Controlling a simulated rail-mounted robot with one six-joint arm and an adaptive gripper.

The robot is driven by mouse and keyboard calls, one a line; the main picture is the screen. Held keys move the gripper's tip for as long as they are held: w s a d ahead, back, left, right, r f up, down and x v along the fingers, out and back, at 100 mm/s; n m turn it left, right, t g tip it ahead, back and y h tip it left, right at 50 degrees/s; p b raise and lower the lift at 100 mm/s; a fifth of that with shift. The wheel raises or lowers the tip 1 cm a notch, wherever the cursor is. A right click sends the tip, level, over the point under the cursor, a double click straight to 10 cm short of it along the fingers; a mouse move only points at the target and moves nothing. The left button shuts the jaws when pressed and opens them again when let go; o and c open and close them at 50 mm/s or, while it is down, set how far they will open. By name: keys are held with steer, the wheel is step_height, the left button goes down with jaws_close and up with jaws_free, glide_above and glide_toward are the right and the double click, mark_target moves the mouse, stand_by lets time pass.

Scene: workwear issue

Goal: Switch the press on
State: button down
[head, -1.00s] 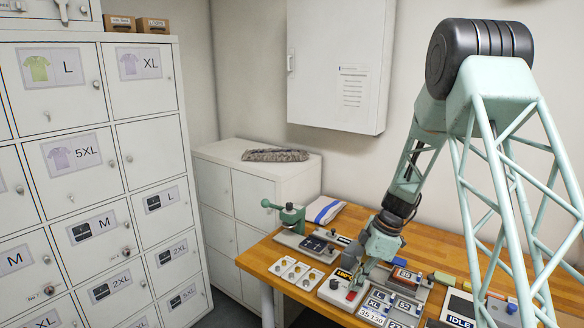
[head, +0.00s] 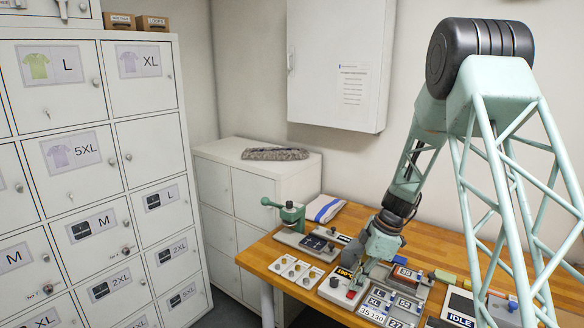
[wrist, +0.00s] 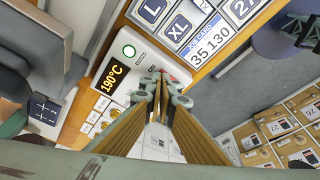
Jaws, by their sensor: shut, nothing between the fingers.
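In the head view my gripper (head: 359,281) points down at the box.
Size cards and a 35 130 job card (head: 379,315) lie in a tray right beside the box. Small cards with round pieces (head: 296,271) lie on its left. A green-handled press (head: 290,216) stands behind them. A screen reading IDLE (head: 460,318) is at the right.

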steer(key=shift+f, duration=0.15)
stand_by(0.4)
steer(key=shift+r, duration=3.55)
